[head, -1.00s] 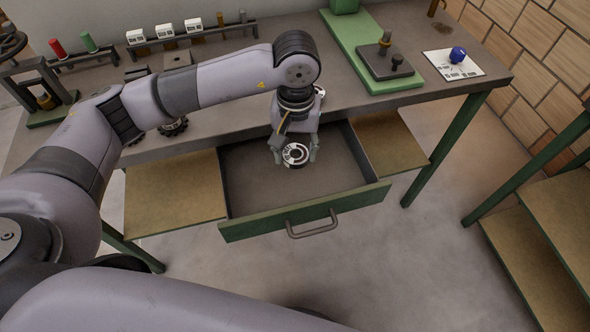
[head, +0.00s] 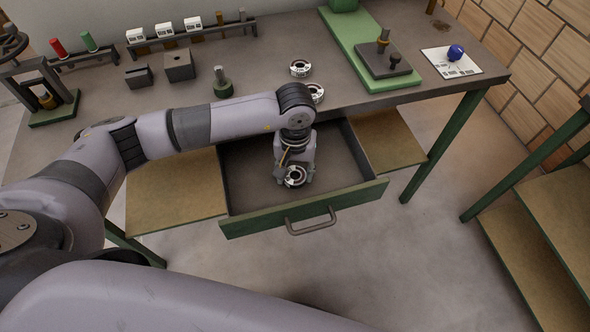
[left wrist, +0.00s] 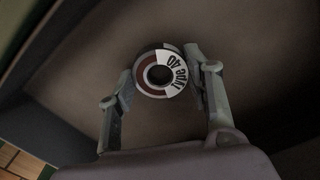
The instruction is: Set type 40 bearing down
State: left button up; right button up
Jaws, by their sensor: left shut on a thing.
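The type 40 bearing (left wrist: 160,74) is a small ring with a dark red and white face; the white part reads "TYPE 40" in the left wrist view. My left gripper (left wrist: 163,84) is shut on it, one finger on each side. In the head view the bearing (head: 295,176) is held at the gripper's tip, over the open drawer (head: 240,195). I cannot tell whether it touches the drawer floor. My right gripper is not in view.
Two other bearings, one at the back (head: 300,68) and one nearer the edge (head: 316,92), lie on the bench (head: 270,50). A green press plate (head: 345,45) and a white card with a blue knob (head: 455,53) are at right. The drawer looks otherwise empty.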

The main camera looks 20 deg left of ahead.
pick_arm(q)
jog(key=shift+f, duration=0.2)
jog(key=o, duration=0.9)
jog(key=shift+r, duration=0.1)
jog(key=o, duration=0.3)
jog(key=shift+o, duration=0.2)
jog(key=shift+r, duration=0.15)
notch_tip(320, 180, up, 12)
jog(key=b, duration=0.2)
